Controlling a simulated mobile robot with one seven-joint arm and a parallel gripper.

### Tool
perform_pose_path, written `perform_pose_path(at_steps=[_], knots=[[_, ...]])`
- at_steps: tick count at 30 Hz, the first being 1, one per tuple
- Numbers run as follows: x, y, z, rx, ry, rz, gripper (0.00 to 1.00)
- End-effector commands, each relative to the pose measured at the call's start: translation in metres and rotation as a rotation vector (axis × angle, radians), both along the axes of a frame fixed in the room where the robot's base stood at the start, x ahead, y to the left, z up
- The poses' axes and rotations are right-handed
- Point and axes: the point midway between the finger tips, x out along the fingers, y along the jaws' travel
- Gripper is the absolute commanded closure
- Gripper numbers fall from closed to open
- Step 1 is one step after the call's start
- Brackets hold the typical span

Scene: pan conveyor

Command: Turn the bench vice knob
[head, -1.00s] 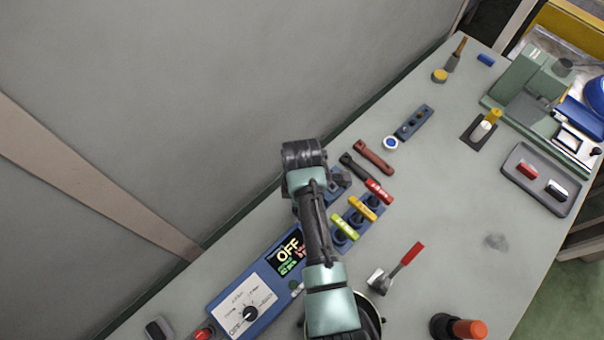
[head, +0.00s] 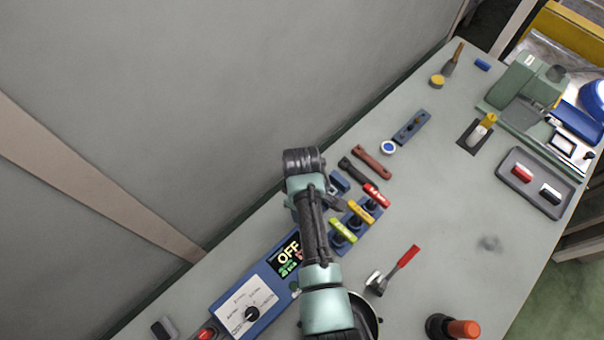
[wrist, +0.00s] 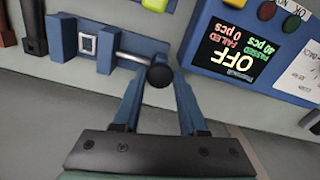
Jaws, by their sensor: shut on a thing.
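The bench vice (wrist: 104,48) is blue, with a small pale square block between its jaws and a bright metal screw rod, at the upper left of the wrist view. A round black knob (wrist: 160,74) sits at the right end of the rod. My gripper (wrist: 160,80) is shut on the knob, one blue finger at each side of it. In the head view part of the vice (head: 340,181) shows just right of my wrist. My arm hides the gripper and the knob there.
A blue control box (head: 215,300) with a screen reading OFF stands close by. A rack with green, yellow and red handles (head: 343,231) is right of my arm. A red-handled tool (head: 403,258) lies nearer. The bench's right middle is mostly clear.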

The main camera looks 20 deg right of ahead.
Motion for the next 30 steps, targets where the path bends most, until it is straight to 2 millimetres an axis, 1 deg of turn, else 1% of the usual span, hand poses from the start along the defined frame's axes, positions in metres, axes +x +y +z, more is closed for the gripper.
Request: perform_pose_path(at_steps=[30], knots=[[0.0005, 0.0007, 0.0011, 0.000, 0.001, -0.965, 1.00]])
